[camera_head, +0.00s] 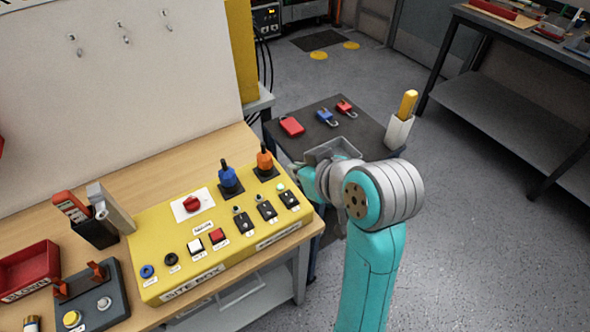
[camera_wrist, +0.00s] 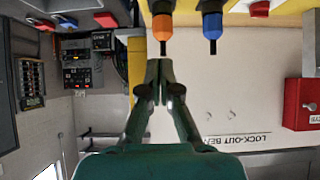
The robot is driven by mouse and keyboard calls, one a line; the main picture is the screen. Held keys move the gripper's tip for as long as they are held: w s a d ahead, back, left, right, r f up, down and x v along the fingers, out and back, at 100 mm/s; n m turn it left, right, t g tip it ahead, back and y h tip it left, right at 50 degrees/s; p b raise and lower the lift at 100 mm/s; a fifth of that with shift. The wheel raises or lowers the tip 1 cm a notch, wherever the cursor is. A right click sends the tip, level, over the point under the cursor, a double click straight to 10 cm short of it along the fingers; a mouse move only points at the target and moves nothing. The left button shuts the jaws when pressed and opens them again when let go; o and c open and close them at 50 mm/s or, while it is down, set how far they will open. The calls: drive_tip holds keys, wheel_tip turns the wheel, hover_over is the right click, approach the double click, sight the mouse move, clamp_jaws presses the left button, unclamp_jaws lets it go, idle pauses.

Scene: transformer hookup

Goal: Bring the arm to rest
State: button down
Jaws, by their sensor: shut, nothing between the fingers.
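My gripper (camera_wrist: 158,66) is shut and empty in the wrist view, its two dark green fingers together. In the head view my teal and grey arm rises at the right of the bench, and the gripper end (camera_head: 300,171) is mostly hidden behind the wrist, near the far right corner of the yellow site box (camera_head: 165,254). In the wrist view the fingertips point toward the orange-handled switch (camera_wrist: 162,25) and appear apart from it. The blue-handled switch (camera_wrist: 212,25) is to its right.
A dark side table (camera_head: 360,129) behind my arm carries red and blue padlocks and a white holder (camera_head: 398,131). A red tray (camera_head: 30,270) and a grey switch unit (camera_head: 92,300) are at the left of the bench. A board with hooks (camera_head: 120,80) stands behind. The floor on the right is clear.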

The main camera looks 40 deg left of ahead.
idle(0.5)
drive_tip(key=w+d+f+m+t+h, duration=0.1)
drive_tip(key=d+f+m+t, duration=0.3)
drive_tip(key=d+f, duration=0.9)
drive_tip(key=s+d+f+m+t+h, duration=0.3)
drive_tip(key=s+d+f+m, duration=0.25)
drive_tip(key=d+f, duration=0.55)
drive_tip(key=s+d+m+t+h, duration=0.2)
drive_tip(key=s+d+h, duration=0.1)
drive_tip(key=s+d, duration=0.9)
drive_tip(key=s+d+r+m+t+h, duration=0.1)
drive_tip(key=s+d+r, duration=0.1)
drive_tip(key=s, duration=0.4)
drive_tip(key=s+d+r+m+h, duration=0.1)
drive_tip(key=s+d+r, duration=0.2)
drive_tip(key=s, duration=0.4)
drive_tip(key=shift+s+r+t+h, duration=0.3)
drive_tip(key=shift+r+t, duration=0.1)
drive_tip(key=shift+r, duration=0.2)
